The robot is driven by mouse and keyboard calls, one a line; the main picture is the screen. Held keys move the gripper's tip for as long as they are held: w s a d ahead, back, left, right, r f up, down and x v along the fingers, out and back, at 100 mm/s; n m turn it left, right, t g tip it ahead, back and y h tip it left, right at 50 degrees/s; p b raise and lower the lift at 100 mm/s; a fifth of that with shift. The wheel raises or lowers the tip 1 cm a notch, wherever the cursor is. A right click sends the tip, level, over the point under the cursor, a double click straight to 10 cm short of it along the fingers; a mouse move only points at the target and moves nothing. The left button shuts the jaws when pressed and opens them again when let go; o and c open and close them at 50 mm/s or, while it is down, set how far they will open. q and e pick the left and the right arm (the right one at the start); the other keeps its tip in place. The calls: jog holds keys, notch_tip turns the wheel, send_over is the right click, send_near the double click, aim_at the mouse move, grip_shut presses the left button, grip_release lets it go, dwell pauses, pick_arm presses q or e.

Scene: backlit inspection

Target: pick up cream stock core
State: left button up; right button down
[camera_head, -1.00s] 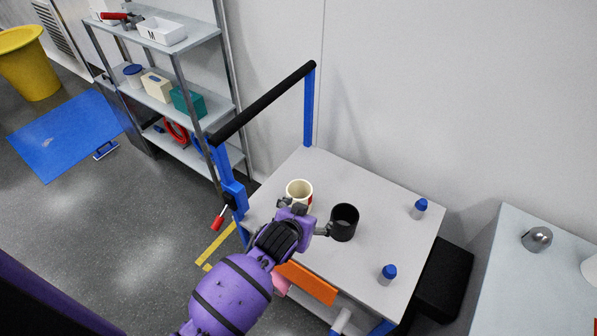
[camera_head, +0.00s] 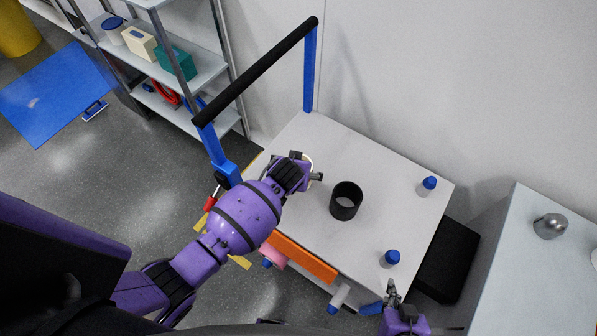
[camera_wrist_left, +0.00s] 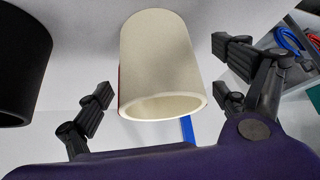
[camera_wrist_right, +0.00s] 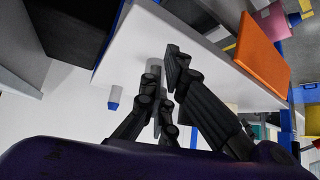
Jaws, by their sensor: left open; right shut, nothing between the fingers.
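The cream stock core (camera_wrist_left: 165,55) is a hollow cream tube with a red strip along its left side in the left wrist view. It stands on the cart's light top (camera_head: 400,190). In the head view my left gripper (camera_head: 301,170) hides nearly all of it. In the left wrist view my open left gripper (camera_wrist_left: 163,75) has one finger to each side of the core, with gaps visible. My right gripper (camera_head: 394,291) is shut and empty near the cart's front right corner. It also shows in the right wrist view (camera_wrist_right: 164,62).
A black tube (camera_head: 346,201) stands right of the core. Two blue-capped bottles (camera_head: 428,187) (camera_head: 391,259) stand at the cart's right. The cart's black-gripped handle (camera_head: 258,70) rises at its left end. Metal shelving (camera_head: 205,70) and another table (camera_head: 540,270) flank the cart.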

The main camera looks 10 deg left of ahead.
pick_arm(q)
jog(key=shift+x, duration=0.8)
jog(key=shift+s, duration=0.1)
jog(key=shift+c, duration=0.5)
jog(key=c, duration=1.1)
jog(key=shift+c, duration=0.7)
jog(key=shift+r, duration=0.1)
